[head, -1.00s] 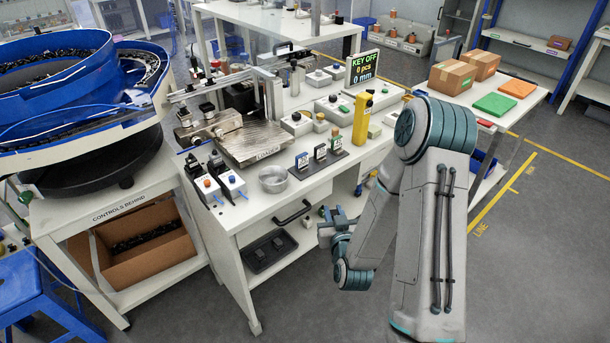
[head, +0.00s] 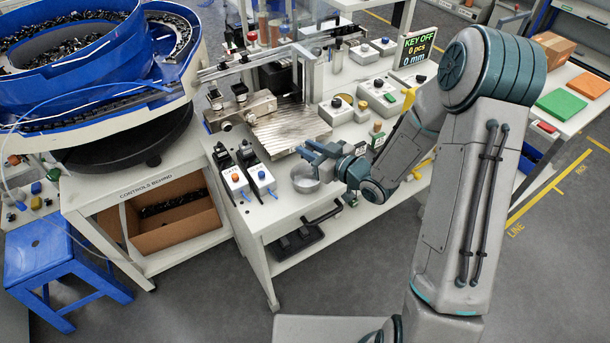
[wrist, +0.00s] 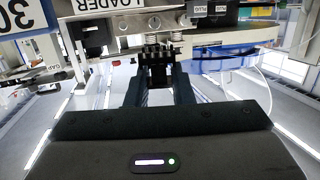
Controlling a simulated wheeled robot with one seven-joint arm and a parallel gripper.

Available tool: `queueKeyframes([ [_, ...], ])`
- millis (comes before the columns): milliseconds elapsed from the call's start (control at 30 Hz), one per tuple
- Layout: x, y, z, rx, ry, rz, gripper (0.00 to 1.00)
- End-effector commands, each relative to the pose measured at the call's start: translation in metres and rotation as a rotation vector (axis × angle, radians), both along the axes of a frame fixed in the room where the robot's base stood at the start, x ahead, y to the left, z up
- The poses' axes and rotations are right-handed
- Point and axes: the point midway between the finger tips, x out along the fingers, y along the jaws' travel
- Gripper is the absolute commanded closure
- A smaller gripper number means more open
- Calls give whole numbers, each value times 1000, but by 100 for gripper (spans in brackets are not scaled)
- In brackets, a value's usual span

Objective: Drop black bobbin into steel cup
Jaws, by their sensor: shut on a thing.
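The steel cup (head: 304,184) stands on the white bench near its front edge in the head view, partly covered by my gripper. My gripper (head: 311,152) is above the cup's back rim, reaching in from the right. In the wrist view my gripper (wrist: 158,90) is shut on a small dark piece, the black bobbin (wrist: 158,73), between its fingers. The bobbin cannot be made out in the head view. The cup cannot be made out in the wrist view.
Two switch boxes, one with an orange button (head: 236,180) and one with a blue button (head: 262,178), sit left of the cup. A metal loader plate (head: 290,130) lies behind it. A yellow post (head: 398,145) stands right, partly behind my arm. A blue bowl feeder (head: 100,80) is at far left.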

Motion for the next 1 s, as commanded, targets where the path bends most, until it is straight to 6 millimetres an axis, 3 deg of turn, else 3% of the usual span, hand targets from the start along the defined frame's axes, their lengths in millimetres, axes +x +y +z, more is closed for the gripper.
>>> queueKeyframes([
  [400,1,-2,-49,0,0,-5,100],
  [767,0,-1,-53,0,0,-3,100],
  [800,0,-1,-53,0,0,-3,68],
  [833,0,-1,-53,0,0,-3,60],
  [867,0,-1,-53,0,0,-3,54],
  [1000,0,0,-53,0,0,-3,54],
])
